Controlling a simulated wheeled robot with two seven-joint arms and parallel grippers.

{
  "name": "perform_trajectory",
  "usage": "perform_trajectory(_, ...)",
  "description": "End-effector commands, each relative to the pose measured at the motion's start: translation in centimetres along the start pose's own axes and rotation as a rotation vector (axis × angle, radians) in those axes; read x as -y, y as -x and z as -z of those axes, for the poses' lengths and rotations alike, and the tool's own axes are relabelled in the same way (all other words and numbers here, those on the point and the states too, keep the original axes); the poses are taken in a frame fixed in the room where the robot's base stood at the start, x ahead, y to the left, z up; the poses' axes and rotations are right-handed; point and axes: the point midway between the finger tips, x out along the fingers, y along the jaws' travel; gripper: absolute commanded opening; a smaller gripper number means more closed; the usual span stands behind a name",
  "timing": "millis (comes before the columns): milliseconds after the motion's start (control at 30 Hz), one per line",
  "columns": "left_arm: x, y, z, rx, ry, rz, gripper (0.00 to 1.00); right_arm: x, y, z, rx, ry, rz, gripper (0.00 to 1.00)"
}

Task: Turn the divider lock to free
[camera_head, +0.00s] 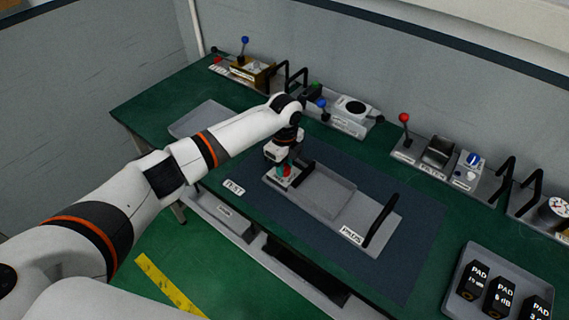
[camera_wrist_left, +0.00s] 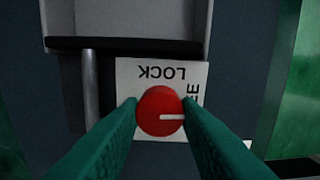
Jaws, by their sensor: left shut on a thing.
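The divider lock is a round red knob (camera_wrist_left: 158,104) on a white plate (camera_wrist_left: 150,72). Its white pointer line runs to the right in the left wrist view, toward a partly hidden label ending in "EE". The word LOCK is printed upside down above the knob. My left gripper (camera_wrist_left: 161,108) is shut on the knob, with one teal finger at each side. In the head view my left gripper (camera_head: 286,170) points down over the left end of the grey fixture, and the red knob is barely visible between its fingers. My right gripper is not in view.
The knob's plate sits on a grey tray (camera_head: 345,215) with a black handle (camera_head: 380,220) at its right end. Fixtures with levers (camera_head: 404,118) line the back of the green bench. A bin of black PAD blocks (camera_head: 498,295) stands at front right.

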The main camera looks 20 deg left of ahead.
Motion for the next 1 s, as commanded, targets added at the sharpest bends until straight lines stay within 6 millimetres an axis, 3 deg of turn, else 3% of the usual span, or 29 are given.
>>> perform_trajectory(100, -0.1, 0.1, -0.1, 0.002, 0.000, -0.003, 0.07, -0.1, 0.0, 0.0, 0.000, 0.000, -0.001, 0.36)
perform_trajectory(133, -0.1, 0.1, -0.1, 0.002, 0.000, -0.003, 0.32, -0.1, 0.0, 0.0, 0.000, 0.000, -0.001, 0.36)
perform_trajectory(267, -0.1, 0.1, 0.0, 0.001, 0.001, -0.002, 0.52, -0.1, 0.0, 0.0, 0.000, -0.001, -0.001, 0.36)
perform_trajectory(667, -0.1, 0.9, 0.0, 0.000, 0.000, -0.003, 0.52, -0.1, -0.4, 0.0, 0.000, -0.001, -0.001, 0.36)
perform_trajectory(1000, -0.1, 7.5, 0.0, -0.001, -0.001, -0.006, 0.52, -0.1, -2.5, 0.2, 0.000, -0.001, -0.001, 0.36)
